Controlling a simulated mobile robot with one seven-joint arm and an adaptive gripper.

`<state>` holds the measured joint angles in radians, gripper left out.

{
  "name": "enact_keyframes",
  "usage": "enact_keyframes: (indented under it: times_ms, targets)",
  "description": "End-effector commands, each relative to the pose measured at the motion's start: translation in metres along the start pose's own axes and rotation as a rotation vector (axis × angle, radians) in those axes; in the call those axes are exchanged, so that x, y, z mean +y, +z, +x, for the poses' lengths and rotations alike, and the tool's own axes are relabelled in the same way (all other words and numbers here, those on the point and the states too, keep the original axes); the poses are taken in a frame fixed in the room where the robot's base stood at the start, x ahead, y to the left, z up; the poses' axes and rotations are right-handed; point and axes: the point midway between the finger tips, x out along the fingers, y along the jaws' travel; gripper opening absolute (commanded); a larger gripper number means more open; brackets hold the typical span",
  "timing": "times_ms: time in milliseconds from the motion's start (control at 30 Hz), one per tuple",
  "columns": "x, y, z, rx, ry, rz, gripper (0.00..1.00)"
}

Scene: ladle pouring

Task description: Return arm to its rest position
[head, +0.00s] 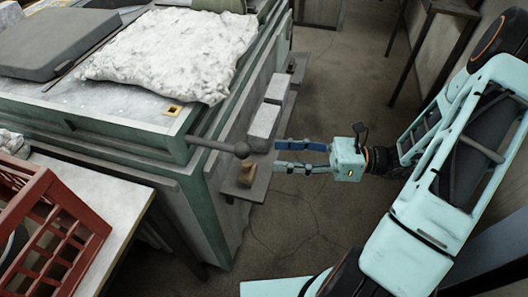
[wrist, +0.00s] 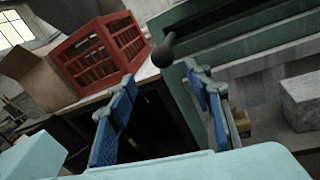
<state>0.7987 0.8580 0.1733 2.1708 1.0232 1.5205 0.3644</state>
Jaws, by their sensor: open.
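My gripper (head: 277,156) is open, its two blue fingers pointing left toward the green furnace-like cabinet (head: 215,190). A dark rod with a rounded knob end (head: 242,149) sticks out from the cabinet's side. In the head view the fingertips look close to the knob's right. In the wrist view the knob (wrist: 163,50) shows beyond the gap between the fingers (wrist: 160,80), and nothing is held between them. My pale blue arm reaches in from the right, bent at the elbow. I cannot make out a ladle bowl.
A ledge (head: 262,182) on the cabinet's side bears pale blocks (head: 264,120) and a small wooden piece (head: 246,173), close to the fingers. A red crate (head: 80,225) stands on a table (head: 128,195) at lower left. Open floor (head: 320,95) lies behind the gripper.

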Motion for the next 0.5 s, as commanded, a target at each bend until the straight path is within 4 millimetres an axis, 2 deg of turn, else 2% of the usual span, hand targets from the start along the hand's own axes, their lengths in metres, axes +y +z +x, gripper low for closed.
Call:
enact_keyframes:
  times_ms: [200, 500]
  targets:
    - [0.0, 0.0, -0.016, 0.0, 0.0, 0.002, 0.46]
    - [0.001, 0.0, -0.017, 0.0, 0.001, 0.002, 0.46]
